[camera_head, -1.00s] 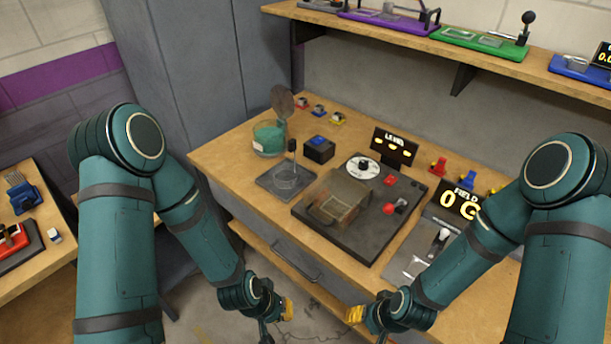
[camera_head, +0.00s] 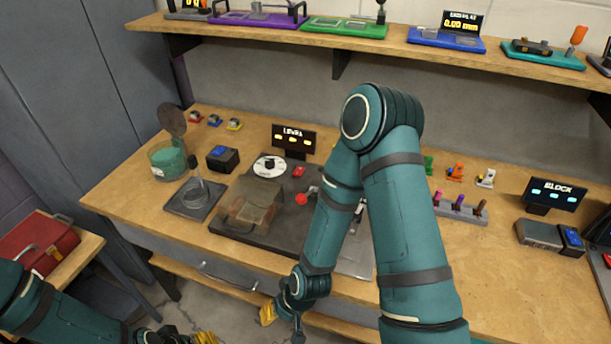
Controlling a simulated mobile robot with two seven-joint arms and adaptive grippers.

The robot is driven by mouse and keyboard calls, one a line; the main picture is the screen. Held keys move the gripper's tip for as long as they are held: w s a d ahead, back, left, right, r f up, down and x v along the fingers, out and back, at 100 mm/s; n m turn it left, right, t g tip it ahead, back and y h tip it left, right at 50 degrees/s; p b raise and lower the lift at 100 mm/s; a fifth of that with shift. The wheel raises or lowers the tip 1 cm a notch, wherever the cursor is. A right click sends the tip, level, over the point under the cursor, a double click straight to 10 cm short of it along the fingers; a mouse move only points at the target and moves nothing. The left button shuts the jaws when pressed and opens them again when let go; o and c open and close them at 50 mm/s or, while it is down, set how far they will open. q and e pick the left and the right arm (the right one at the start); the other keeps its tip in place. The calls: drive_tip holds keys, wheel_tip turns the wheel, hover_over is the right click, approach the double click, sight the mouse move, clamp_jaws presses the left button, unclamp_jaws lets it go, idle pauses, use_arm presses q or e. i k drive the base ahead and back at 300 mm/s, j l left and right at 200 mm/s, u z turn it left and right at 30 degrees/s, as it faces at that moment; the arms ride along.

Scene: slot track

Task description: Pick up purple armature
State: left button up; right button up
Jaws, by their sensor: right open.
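A small grey rack (camera_head: 458,213) stands on the workbench right of my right arm. It holds a few small upright pieces, and a purple one (camera_head: 460,200), which looks like the purple armature, is among them. My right gripper (camera_head: 281,322) hangs in front of the bench's front edge, low and well left of the rack. It is open and touches nothing that I can see. My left gripper (camera_head: 188,337) is at the bottom edge, partly cut off, and its jaws cannot be made out. My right arm hides part of the bench left of the rack.
A dark board with a brown box (camera_head: 252,205) and a "LEVEL" display (camera_head: 294,140) stand left of my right arm. A "BLOCK" display (camera_head: 553,194) and a grey block (camera_head: 539,235) stand right of the rack. A shelf (camera_head: 400,50) runs above. Bare bench lies before the rack.

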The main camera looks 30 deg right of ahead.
sight(460, 200)
drive_tip(key=k+l, duration=0.25)
drive_tip(key=k+l+z, duration=0.25)
drive_tip(key=l, duration=0.3)
drive_tip(key=k+l+z, duration=0.15)
drive_tip(key=k+l, duration=0.05)
drive_tip(key=l, duration=0.1)
